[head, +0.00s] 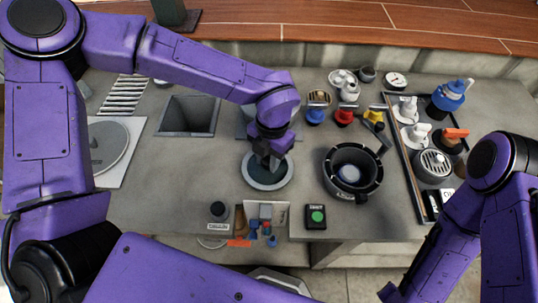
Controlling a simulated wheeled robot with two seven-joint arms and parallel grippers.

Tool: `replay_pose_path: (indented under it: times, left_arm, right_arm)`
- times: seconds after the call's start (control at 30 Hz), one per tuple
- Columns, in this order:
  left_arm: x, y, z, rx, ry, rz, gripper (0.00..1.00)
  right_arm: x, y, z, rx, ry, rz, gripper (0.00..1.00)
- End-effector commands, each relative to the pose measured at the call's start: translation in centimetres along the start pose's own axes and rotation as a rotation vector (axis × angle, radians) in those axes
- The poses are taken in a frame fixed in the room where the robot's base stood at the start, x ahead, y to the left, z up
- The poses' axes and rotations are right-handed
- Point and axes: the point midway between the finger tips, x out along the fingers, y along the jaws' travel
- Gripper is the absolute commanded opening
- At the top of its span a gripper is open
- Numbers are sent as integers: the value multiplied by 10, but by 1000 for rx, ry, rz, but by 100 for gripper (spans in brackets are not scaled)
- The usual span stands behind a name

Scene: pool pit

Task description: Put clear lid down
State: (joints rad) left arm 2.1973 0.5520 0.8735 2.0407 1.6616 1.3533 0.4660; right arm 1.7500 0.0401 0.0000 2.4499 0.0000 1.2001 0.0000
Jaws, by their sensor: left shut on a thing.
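My left gripper (270,158) points down over a round disc with a pale rim and a dark, see-through-looking middle, which I take to be the clear lid (252,182). The gripper is shut on it near its centre; the fingertips and the grip point are mostly hidden by the gripper's own body. The disc looks level and close to the grey counter. I cannot tell whether it touches the counter or something beneath it. My right arm comes in at the right edge, and its gripper is not in view.
A black-rimmed round pot (327,178) stands right of the disc. Behind are red, blue and yellow valve handles (344,117). A tray (404,165) of fittings is at right. A square sink opening (187,116) lies back left. A green button box (316,217) is in front.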

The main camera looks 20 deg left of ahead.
Motion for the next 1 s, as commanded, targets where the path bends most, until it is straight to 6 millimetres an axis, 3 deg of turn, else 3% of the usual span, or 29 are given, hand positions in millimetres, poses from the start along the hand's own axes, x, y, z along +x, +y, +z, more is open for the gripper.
replay_pose_path:
  times: [0.17, 0.2, 0.27, 0.3, 0.67, 1.0]
  left_arm:
    - [3, 0, 0, -1, 0, -1, 0]
    - [4, 0, 0, -1, 1, 0, 34]
    - [3, 0, 0, -1, 0, 0, 53]
    - [3, 0, 0, -1, 0, 0, 56]
    - [-7, 0, 1, -2, -3, 1, 56]
    - [-89, 0, 1, -4, -4, 0, 56]
  right_arm:
    - [2, 0, 1, 0, 0, 0, 43]
    - [2, 0, 1, 0, 0, 0, 43]
    - [1, 0, 0, 0, 0, 0, 43]
    - [1, 0, 0, 0, 0, 0, 43]
    - [2, 0, 1, 0, 0, 0, 43]
    - [14, -1, 6, 0, 0, 0, 43]
